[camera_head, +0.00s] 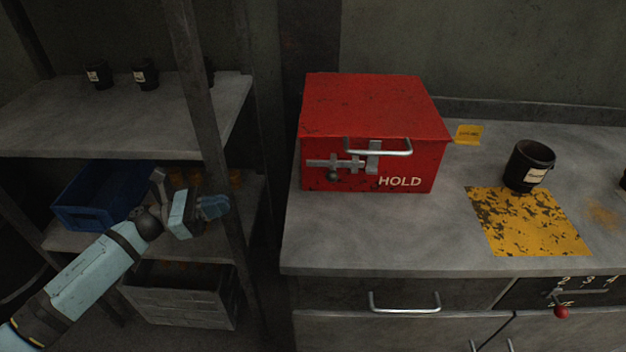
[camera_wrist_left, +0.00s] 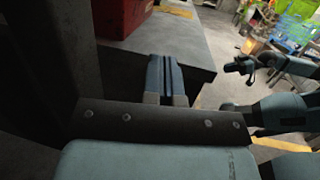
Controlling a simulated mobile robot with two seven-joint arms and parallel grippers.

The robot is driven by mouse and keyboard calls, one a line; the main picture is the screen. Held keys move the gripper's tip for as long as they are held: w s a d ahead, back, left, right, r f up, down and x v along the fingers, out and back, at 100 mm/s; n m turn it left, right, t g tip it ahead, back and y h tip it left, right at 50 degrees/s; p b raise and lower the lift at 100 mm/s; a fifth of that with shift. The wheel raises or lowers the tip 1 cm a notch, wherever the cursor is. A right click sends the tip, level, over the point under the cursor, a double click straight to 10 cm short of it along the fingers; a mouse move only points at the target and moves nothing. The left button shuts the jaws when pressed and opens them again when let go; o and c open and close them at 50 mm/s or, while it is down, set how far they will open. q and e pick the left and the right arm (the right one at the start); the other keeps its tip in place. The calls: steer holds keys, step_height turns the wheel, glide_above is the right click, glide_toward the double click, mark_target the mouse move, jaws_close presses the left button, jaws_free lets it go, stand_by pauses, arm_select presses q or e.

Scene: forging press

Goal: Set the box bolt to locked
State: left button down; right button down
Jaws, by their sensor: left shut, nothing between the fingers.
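A red box (camera_head: 375,105) marked HOLD sits on the grey workbench, its front facing me. A grey sliding bolt (camera_head: 345,164) with a small dark knob (camera_head: 333,176) is on its front, below a silver handle (camera_head: 379,148). I cannot tell for sure which end of its travel the bolt is at. My left gripper (camera_head: 215,206) is shut and empty, in front of the shelf, left of the box and apart from it. In the left wrist view the shut fingers (camera_wrist_left: 165,76) point toward the bench, with part of the red box (camera_wrist_left: 121,15) at the top.
A shelf post (camera_head: 205,110) stands between shelf and bench. The shelf holds black cups (camera_head: 145,76), a blue bin (camera_head: 98,196) and a grey crate (camera_head: 180,294). On the bench (camera_head: 370,235), a black cup (camera_head: 528,164) stands by a worn yellow patch (camera_head: 530,225). The bench front is clear.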

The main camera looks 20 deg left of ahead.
arm_select(q)
steer(key=p, duration=0.2)
glide_toward(334, 181)
steer(key=w+d, duration=0.1)
steer(key=d, duration=0.1)
steer(key=w+d+r, duration=0.1)
steer(key=w, duration=0.1)
steer(key=shift+w+d, duration=0.25)
steer(key=shift+d, duration=0.15)
steer(key=shift+w+d+r, duration=0.1)
steer(key=shift+w+d, duration=0.1)
steer(key=shift+d, duration=0.25)
arm_select(e)
steer(key=shift+w+r, duration=0.1)
steer(key=shift+r, duration=0.3)
arm_select(q)
steer(key=d, duration=0.2)
steer(key=w+d, duration=0.1)
steer(key=shift+d, duration=0.4)
arm_select(e)
steer(key=shift+a, duration=0.15)
arm_select(q)
steer(key=shift+r, duration=0.1)
